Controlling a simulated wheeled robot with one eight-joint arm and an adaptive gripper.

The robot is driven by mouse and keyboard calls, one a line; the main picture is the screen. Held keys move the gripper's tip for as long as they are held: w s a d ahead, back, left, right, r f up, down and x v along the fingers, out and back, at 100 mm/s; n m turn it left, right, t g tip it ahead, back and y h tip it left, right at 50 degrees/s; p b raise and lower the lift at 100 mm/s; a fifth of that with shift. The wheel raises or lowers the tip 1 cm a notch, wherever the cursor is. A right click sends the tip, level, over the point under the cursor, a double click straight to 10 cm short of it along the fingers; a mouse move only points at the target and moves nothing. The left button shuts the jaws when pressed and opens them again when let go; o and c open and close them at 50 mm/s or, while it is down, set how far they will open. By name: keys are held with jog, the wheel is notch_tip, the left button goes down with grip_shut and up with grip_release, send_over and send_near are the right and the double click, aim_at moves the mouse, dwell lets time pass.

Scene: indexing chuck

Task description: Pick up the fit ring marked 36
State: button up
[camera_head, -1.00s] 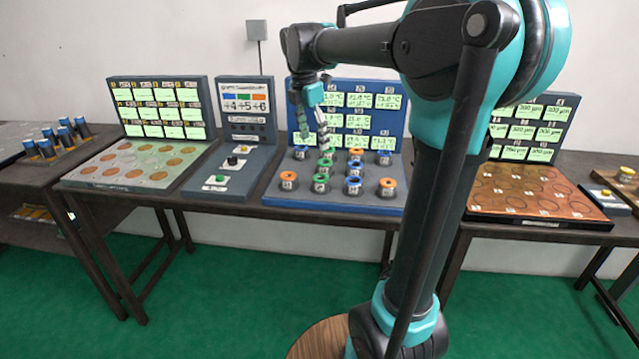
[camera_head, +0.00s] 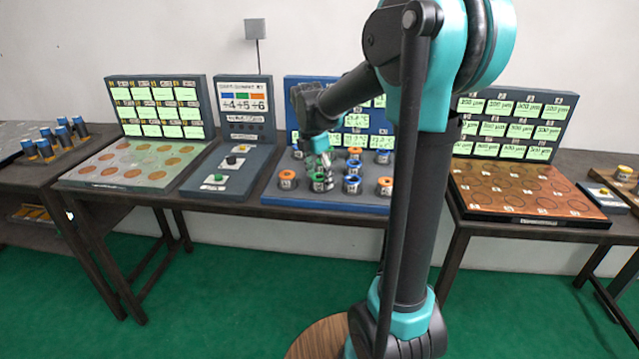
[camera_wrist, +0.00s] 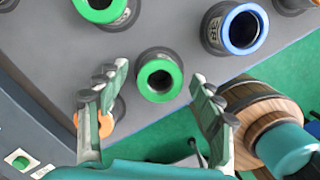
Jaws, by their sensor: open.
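The fit rings stand on the blue-edged tray (camera_head: 330,203) as short dark cylinders with coloured tops. In the wrist view a green-topped ring (camera_wrist: 160,75) stands upright between and beyond my gripper's fingers (camera_wrist: 157,82), which are spread wide and empty. Its mark is not visible there. A blue-topped ring (camera_wrist: 238,30) at upper right bears a tilted label that I cannot read surely as 36 or 38. Another green-topped ring (camera_wrist: 104,8) is at top left. An orange-topped ring (camera_wrist: 106,123) is partly hidden behind the left finger. In the head view my gripper (camera_head: 320,163) is just above the front green-topped ring (camera_head: 319,182).
Other rings stand close by, including an orange-topped one (camera_head: 287,179) and a blue-topped one (camera_head: 352,185). A button panel (camera_head: 228,172) is left of the tray. A copper-coloured board (camera_head: 535,190) lies to the right. My arm hides the tray's right part.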

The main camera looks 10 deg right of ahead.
jog(key=shift+f, duration=0.45)
grip_shut()
